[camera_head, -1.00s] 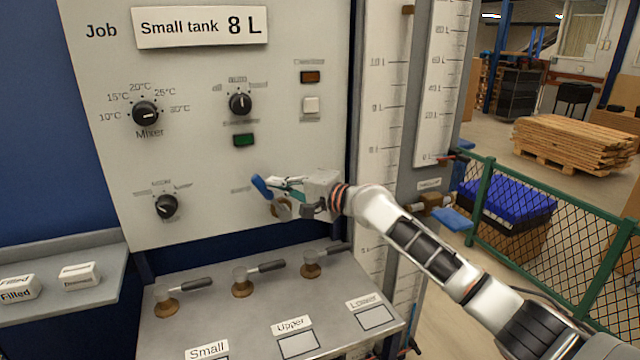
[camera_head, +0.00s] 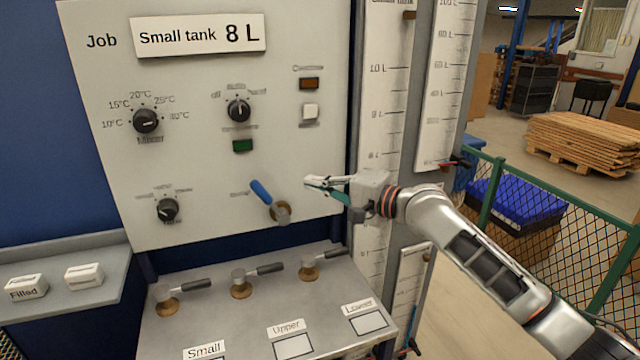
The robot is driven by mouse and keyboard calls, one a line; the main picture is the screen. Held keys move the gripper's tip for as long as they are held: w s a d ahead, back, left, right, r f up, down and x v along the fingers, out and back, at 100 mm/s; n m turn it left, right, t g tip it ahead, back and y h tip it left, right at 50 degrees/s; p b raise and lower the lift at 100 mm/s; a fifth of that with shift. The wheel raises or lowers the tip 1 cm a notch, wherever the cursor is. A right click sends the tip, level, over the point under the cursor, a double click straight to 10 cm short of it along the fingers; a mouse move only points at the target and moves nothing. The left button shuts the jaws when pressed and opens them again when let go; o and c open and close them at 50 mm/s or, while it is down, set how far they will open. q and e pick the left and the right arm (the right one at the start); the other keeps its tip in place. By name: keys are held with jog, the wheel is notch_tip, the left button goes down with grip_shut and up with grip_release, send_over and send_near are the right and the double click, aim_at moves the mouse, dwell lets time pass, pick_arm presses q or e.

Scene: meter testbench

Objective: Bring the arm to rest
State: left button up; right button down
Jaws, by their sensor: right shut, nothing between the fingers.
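My right arm comes in from the lower right. Its gripper (camera_head: 312,184) is shut and empty, in front of the right part of the pale control panel (camera_head: 200,210). The gripper points left. A valve with a blue lever (camera_head: 262,192) and a brass-coloured body is on the panel, just left of the fingertips, with a visible gap between them. The blue lever tilts up to the left. My left gripper is not in view.
Below the panel, a grey bench (camera_head: 210,310) carries several dark-handled valves. Tall level scales (camera_head: 385,130) stand right of the panel, behind my arm. A green mesh fence (camera_head: 560,230) is farther right. A shelf (camera_head: 60,300) with white label blocks is at left.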

jog(key=shift+s+d+r, duration=0.2)
jog(key=shift+s+d, duration=0.15)
jog(key=shift+s, duration=0.05)
